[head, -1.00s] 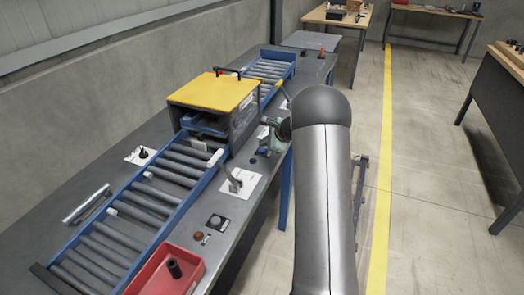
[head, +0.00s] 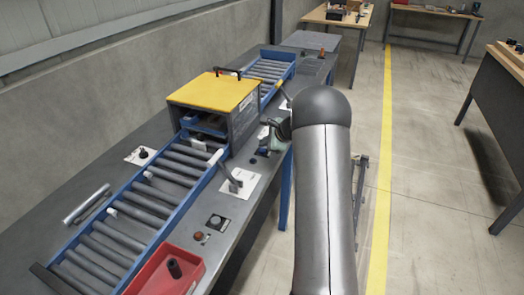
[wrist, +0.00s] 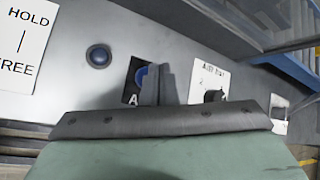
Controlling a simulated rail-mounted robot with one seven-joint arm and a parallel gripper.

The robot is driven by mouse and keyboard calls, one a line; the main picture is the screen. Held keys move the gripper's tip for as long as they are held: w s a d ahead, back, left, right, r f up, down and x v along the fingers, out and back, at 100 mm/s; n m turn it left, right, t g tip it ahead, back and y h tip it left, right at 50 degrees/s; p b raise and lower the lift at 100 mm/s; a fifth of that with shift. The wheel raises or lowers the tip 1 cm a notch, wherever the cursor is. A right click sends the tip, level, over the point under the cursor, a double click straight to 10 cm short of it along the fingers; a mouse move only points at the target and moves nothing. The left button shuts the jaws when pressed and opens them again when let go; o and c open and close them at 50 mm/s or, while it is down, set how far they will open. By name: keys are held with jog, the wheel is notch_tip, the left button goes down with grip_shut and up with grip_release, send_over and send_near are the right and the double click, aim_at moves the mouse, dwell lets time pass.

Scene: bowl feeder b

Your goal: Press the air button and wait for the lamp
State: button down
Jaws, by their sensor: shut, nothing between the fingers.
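The air button looks to be the blue round cap on a black plate (wrist: 131,94) marked with a letter A in the wrist view. My gripper (wrist: 158,84) is shut and empty, its fingertips in front of the right part of that button. Whether they touch it cannot be told. A dark blue dome (wrist: 98,57), perhaps the lamp, sits on the grey panel to the left and shows no clear glow. In the head view, my gripper (head: 272,140) is low over the table's right edge, partly hidden by my arm.
A white label with a black knob (wrist: 213,96) is just right of the fingers, and a HOLD/FREE label (wrist: 22,45) is at far left. In the head view, a roller conveyor (head: 150,200), a yellow-topped box (head: 215,92) and a red tray (head: 190,285) occupy the table.

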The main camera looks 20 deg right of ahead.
aim_at(265, 151)
jog(key=shift+f, duration=0.15)
jog(key=shift+f+b, duration=0.3)
jog(key=shift+b, duration=0.2)
jog(key=shift+f+b, duration=0.45)
dwell(0.4)
jog(key=shift+r, duration=0.1)
jog(key=shift+r+p, duration=0.5)
jog(key=shift+r, duration=0.25)
jog(key=shift+r+p, duration=1.75)
jog(key=shift+r, duration=0.8)
